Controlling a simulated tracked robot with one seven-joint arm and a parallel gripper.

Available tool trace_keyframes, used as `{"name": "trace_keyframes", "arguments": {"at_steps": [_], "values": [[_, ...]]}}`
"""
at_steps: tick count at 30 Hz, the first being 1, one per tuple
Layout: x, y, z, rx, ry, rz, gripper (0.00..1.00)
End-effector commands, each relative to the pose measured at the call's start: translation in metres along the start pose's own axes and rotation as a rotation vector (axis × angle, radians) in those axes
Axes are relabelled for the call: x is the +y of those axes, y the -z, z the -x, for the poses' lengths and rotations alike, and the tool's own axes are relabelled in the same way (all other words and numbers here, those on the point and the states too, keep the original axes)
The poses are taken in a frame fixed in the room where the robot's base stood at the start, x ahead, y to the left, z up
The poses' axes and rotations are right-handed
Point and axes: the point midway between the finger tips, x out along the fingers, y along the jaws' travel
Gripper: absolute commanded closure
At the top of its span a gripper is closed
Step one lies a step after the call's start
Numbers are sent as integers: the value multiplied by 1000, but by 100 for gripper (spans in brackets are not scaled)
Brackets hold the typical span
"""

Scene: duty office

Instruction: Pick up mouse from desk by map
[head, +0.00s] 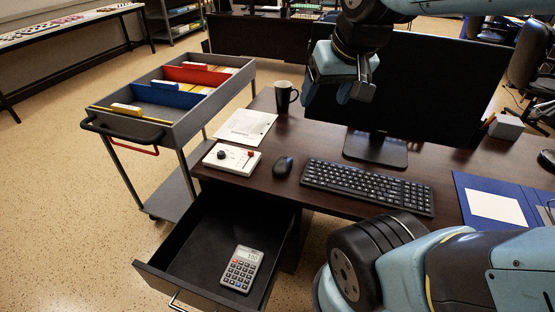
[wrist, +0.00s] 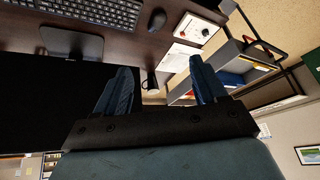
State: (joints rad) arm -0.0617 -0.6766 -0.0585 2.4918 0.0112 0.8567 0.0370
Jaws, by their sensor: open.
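A black mouse (head: 283,166) lies on the dark brown desk (head: 318,142), between the keyboard (head: 366,186) and a white box with knobs (head: 231,158). The mouse also shows in the wrist view (wrist: 157,19), near the top. My gripper (head: 340,94) is raised above the desk in front of the monitor. It is behind and above the mouse and well apart from it. Its two fingers also show in the wrist view (wrist: 160,88), spread apart with nothing between them. I cannot make out a map for certain.
A black mug (head: 284,96) and a paper sheet (head: 245,126) are on the desk's left part. The monitor (head: 430,95) stands behind the keyboard. An open drawer (head: 195,245) holds a calculator (head: 241,269). A grey cart (head: 165,105) stands left. A blue folder (head: 470,183) lies right.

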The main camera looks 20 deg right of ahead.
Motion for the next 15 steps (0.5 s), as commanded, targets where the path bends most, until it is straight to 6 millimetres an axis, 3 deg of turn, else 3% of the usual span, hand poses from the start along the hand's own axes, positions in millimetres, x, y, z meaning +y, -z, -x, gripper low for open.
{"name": "trace_keyframes", "arguments": {"at_steps": [6,15], "values": [[-3,29,-52,-73,65,-107,9],[-12,55,-132,-158,68,-267,9]]}}
